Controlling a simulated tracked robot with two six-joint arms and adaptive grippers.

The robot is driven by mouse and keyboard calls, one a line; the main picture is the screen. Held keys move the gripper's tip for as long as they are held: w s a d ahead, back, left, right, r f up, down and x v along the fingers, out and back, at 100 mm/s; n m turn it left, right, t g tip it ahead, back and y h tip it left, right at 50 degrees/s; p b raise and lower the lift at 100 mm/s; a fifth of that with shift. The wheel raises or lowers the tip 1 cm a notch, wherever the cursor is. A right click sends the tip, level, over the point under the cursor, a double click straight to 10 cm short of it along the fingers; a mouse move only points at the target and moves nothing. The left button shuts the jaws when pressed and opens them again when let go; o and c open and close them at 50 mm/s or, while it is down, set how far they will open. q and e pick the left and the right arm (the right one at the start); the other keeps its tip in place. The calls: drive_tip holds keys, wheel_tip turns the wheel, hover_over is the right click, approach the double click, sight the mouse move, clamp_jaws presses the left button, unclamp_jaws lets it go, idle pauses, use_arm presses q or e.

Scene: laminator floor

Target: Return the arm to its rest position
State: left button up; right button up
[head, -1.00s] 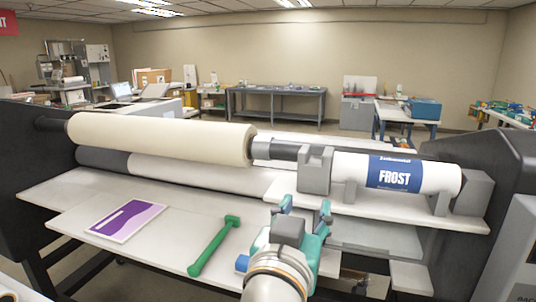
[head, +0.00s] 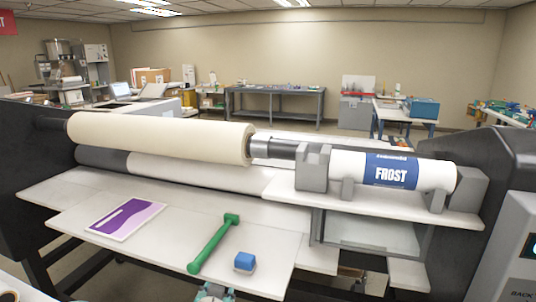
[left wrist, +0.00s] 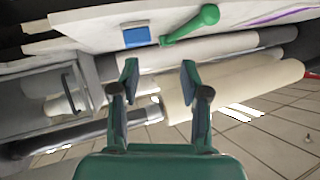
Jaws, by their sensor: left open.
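My left gripper (left wrist: 158,86) is open in the left wrist view, with nothing between its two fingers. In the head view only a small teal part of it (head: 215,292) shows at the bottom edge, below the front shelf. The rest of that arm is out of the frame. My right gripper is in neither view.
The laminator's front shelf (head: 150,247) holds a purple-and-white booklet (head: 126,220), a green-handled tool (head: 213,244) and a blue block (head: 245,261). A cream roll (head: 160,138) and a white FROST roll (head: 392,171) lie above.

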use_arm(q)
drive_tip(key=s+a+f+g, duration=0.2)
drive_tip(key=s+f, duration=0.1)
drive_tip(key=f, duration=0.5)
drive_tip(key=s+a+f+g, duration=0.2)
drive_tip(key=s+a+f, duration=0.15)
drive_tip(key=f, duration=0.45)
drive_tip(key=s+a+f+g, duration=0.1)
drive_tip(key=s+f+g, duration=0.15)
drive_tip(key=f, duration=0.55)
drive_tip(key=s+d+f+n+g+h, duration=0.2)
drive_tip(key=s+d+f, duration=0.1)
drive_tip(key=s, duration=0.6)
drive_tip(key=s+d+f+n+g+h, duration=0.2)
drive_tip(key=s+f, duration=0.3)
drive_tip(key=s, duration=0.5)
drive_tip(key=shift+s+d+n+g+h, duration=0.3)
drive_tip(key=shift+d+g+h, duration=0.15)
drive_tip(key=shift+g, duration=0.1)
